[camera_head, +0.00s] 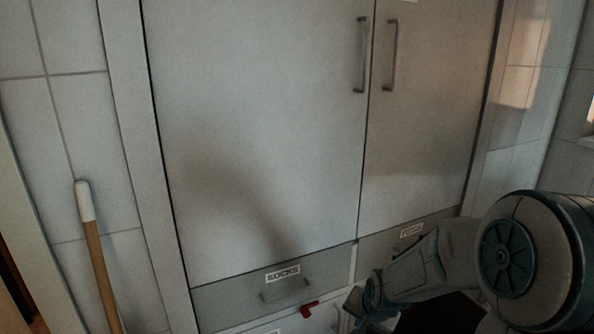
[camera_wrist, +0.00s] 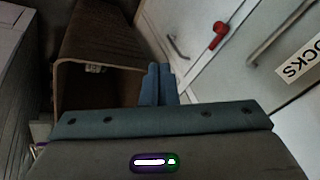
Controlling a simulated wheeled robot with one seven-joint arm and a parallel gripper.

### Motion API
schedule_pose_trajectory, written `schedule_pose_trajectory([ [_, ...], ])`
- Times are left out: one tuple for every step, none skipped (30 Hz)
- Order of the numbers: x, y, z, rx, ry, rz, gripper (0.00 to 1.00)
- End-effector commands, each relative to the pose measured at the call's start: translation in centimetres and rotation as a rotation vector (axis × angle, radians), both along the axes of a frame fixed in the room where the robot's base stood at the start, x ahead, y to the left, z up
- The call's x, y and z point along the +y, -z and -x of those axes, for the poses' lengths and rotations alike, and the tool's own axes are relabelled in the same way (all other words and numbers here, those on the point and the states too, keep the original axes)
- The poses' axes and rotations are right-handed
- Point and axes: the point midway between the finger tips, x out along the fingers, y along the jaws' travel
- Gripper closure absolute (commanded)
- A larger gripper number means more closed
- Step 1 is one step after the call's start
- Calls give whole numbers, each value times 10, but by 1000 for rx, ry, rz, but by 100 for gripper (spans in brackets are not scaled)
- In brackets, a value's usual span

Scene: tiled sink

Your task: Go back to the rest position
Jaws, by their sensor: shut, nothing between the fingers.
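My gripper (camera_wrist: 158,82) shows in the wrist view with its two blue-grey fingers side by side, shut and with nothing between them. In the head view my gripper (camera_head: 358,306) is low at the lower right, at the end of my bent arm, in front of the drawers. Its fingertips are hard to make out there. A red piece (camera_head: 308,309) is on the front below the SOCKS drawer, left of my gripper. It also shows in the wrist view (camera_wrist: 217,36), apart from the fingers.
A tall white cupboard (camera_head: 260,120) with two closed doors stands ahead. The drawer labelled SOCKS (camera_head: 240,297) is under its left door and looks closed. A wooden stick with a white end (camera_head: 85,202) leans at the left wall. A brown open-sided box (camera_wrist: 100,35) is beside the fingers.

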Motion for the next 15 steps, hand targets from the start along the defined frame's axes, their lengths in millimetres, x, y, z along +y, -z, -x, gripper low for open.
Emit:
schedule_pose_trajectory([
  [1,-31,12,11,-41,52,100],
  [0,-42,19,21,-64,79,100],
  [-1,-56,29,34,-94,113,100],
  [-1,-67,36,44,-116,136,100],
  [-2,-79,44,53,-138,158,100],
  [-2,-94,54,64,-166,185,100],
  [-2,-105,62,72,-188,203,100],
  [-2,-116,70,79,-208,219,100],
  [-2,-131,81,89,-234,237,100],
  [-2,-142,90,96,-255,249,100],
  [-2,-153,98,102,-275,259,100],
  [-1,-167,110,110,-304,270,100],
  [-1,-177,118,115,-325,277,100],
  [0,-186,127,120,-347,282,100],
  [0,-198,138,126,-373,285,100],
])
